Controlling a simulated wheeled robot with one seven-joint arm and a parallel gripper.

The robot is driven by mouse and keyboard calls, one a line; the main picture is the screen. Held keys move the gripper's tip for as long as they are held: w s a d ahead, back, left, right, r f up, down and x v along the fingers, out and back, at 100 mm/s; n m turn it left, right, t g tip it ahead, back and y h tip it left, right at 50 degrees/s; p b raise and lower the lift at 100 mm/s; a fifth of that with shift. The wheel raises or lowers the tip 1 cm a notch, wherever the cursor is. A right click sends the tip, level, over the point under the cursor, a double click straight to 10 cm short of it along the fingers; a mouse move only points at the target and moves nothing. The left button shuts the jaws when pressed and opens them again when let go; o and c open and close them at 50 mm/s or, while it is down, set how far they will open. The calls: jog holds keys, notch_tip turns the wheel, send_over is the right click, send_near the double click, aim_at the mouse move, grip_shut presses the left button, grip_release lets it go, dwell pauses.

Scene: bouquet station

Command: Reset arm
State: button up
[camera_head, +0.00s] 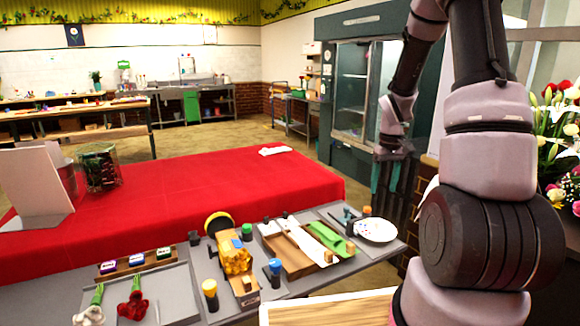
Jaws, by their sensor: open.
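My arm rises at the right of the head view and bends over so that its end hangs downward. My gripper (388,184) is at the end, beyond the right end of the red-covered table (235,190). Its two dark fingers point down and stand apart, with nothing visible between them. It appears clear of the table and of the things on it.
A grey worktop in front holds a white plate (376,230), a yellow roll (236,258), a wooden tray (292,254), a red flower (133,305) and bottles. A glass-door cabinet (352,90) stands behind my gripper. Flowers (562,115) are at far right.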

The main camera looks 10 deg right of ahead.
jog(key=s+a+r+m+t, duration=0.15)
jog(key=s+a+r, duration=0.25)
jog(key=r, duration=0.6)
jog(key=s+a+r+m+t, duration=0.1)
jog(key=s+a+r+t, duration=0.2)
jog(key=r, duration=0.6)
jog(key=s+a+r+m+t+y, duration=0.1)
jog(key=s+a+r, duration=0.2)
jog(key=s, duration=0.3)
jog(key=s+a+r+m+t, duration=0.1)
jog(key=s+a+r, duration=0.2)
jog(key=s+r, duration=0.3)
jog(key=shift+s+a+t+y, duration=0.25)
jog(key=shift+s+t+y, duration=0.1)
jog(key=shift+s+y, duration=0.1)
